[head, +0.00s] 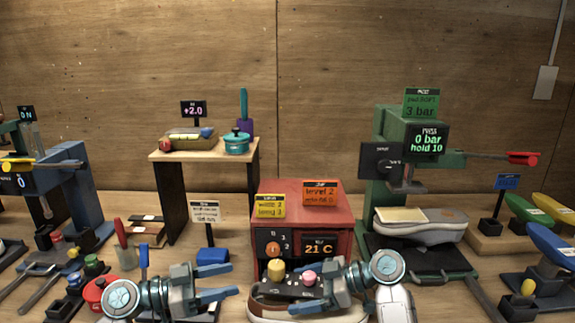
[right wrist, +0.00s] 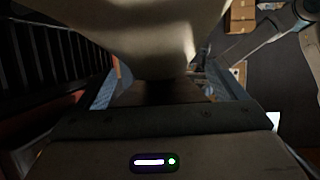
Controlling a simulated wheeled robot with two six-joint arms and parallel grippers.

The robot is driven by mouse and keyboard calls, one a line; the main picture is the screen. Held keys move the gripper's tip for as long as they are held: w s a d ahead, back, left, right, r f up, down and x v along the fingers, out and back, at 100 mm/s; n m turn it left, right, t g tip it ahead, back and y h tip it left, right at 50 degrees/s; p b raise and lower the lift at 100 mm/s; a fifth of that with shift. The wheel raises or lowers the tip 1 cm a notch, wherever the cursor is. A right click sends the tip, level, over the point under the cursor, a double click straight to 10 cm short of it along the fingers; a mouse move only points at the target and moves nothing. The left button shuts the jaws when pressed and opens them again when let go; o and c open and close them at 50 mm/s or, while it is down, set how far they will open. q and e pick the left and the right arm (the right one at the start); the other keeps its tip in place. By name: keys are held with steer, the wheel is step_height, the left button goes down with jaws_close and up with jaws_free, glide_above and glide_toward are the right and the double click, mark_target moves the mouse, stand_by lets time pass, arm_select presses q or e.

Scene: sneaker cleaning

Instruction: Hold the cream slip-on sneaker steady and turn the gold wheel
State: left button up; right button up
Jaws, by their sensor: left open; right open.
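A shoe (head: 268,308) with a pale sole and brownish edge lies at the bottom centre, in front of the red box; my right gripper and the frame edge hide much of it. A gold wheel (head: 276,268) stands on the dark panel just behind it, left of a pink wheel (head: 309,278). My left gripper (head: 232,302) is open and empty, left of the shoe, pointing right. My right gripper (head: 310,291) is open over the shoe's right part, pointing left. In the right wrist view a large cream surface (right wrist: 140,35) fills the top, between the open fingers; contact is unclear.
The red box (head: 335,213) shows 21 C. A green press (head: 408,135) at right has a grey-white shoe (head: 420,226) under it. A wooden stand (head: 205,150) holds a teal pot. Tools and a red lidded pot (head: 98,291) crowd the left; little table is free.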

steer(key=v, duration=1.2)
steer(key=shift+f, duration=0.1)
